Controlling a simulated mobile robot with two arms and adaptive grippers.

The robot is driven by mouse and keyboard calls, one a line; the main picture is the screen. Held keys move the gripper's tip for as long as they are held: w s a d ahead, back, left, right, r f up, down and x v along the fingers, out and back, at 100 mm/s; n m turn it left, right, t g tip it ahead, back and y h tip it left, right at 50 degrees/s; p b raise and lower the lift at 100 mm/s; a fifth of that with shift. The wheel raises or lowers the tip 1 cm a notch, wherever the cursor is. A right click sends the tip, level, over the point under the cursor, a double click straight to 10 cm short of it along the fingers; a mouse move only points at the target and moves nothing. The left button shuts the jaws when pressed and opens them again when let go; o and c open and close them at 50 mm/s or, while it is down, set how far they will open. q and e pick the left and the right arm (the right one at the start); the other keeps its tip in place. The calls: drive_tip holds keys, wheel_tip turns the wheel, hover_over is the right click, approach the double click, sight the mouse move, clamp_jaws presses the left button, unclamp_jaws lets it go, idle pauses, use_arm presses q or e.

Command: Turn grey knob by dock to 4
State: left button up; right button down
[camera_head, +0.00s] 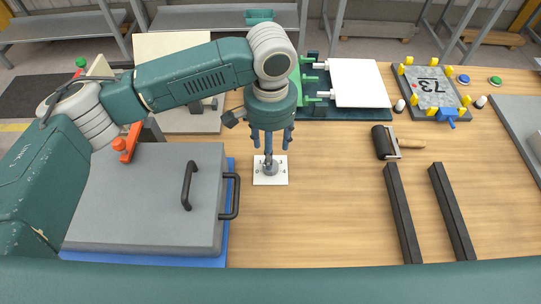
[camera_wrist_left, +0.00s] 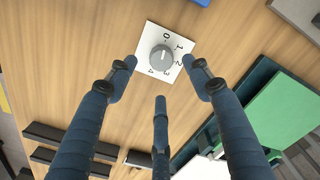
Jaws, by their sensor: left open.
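The grey knob (camera_wrist_left: 161,57) sits on a white square plate (camera_wrist_left: 178,38) marked 0 to 4, on the wooden table. In the wrist view its pale pointer mark seems to lie towards the 0, but it is small. In the head view the knob (camera_head: 270,170) is partly covered by my gripper, and its plate (camera_head: 259,180) lies right of the grey lidded box. My left gripper (camera_head: 269,156) points down above the knob. In the wrist view its three fingers (camera_wrist_left: 160,76) are spread open and empty, seemingly apart from the knob.
The grey box (camera_head: 145,190) with black handles stands left of the plate. A dark green fixture (camera_head: 345,112) with a white panel lies behind. A roller (camera_head: 384,142) and two black bars (camera_head: 403,215) lie right. Table between plate and bars is clear.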

use_arm(q)
wheel_tip(320, 180, down, 7)
drive_tip(key=shift+w+r+p, duration=0.1)
drive_tip(key=shift+p, duration=0.35)
use_arm(e)
drive_tip(key=shift+w+r, duration=0.55)
drive_tip(key=shift+w, duration=0.3)
use_arm(q)
drive_tip(key=c, duration=1.2)
use_arm(e)
drive_tip(key=shift+s, duration=0.25)
